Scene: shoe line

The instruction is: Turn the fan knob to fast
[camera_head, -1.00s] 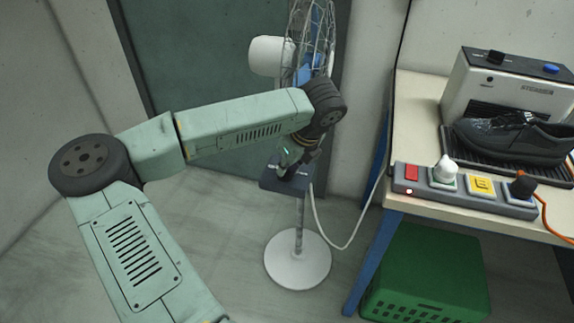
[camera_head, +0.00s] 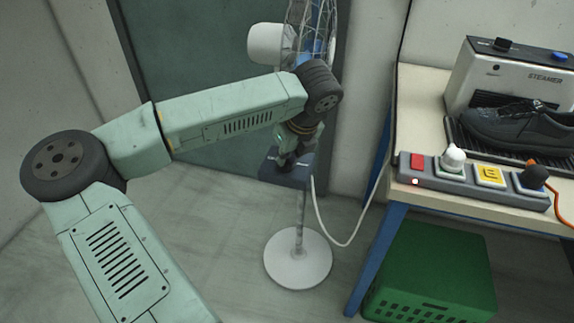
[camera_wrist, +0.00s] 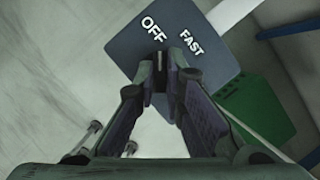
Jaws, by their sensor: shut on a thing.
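The fan stands on a round white base (camera_head: 298,262), with a white motor housing (camera_head: 271,43) and wire cage (camera_head: 305,30) above. A dark blue control box (camera_head: 290,176) sits on its pole; its face (camera_wrist: 128,46) shows in the wrist view with the words OFF (camera_wrist: 153,28) and FAST (camera_wrist: 191,42). My gripper (camera_wrist: 171,66) reaches down onto this face, fingertips close together just below the two words. It is shut on the knob, which the fingers mostly hide; I cannot tell where the knob points. In the head view my gripper (camera_head: 287,161) is at the box.
To the right, a workbench (camera_head: 418,110) carries a steamer (camera_head: 500,75), a black shoe (camera_head: 510,127) and a power strip (camera_head: 470,184). A green crate (camera_head: 430,265) stands under it. A white cable (camera_head: 343,240) runs from the fan toward the bench. The floor left of the fan is clear.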

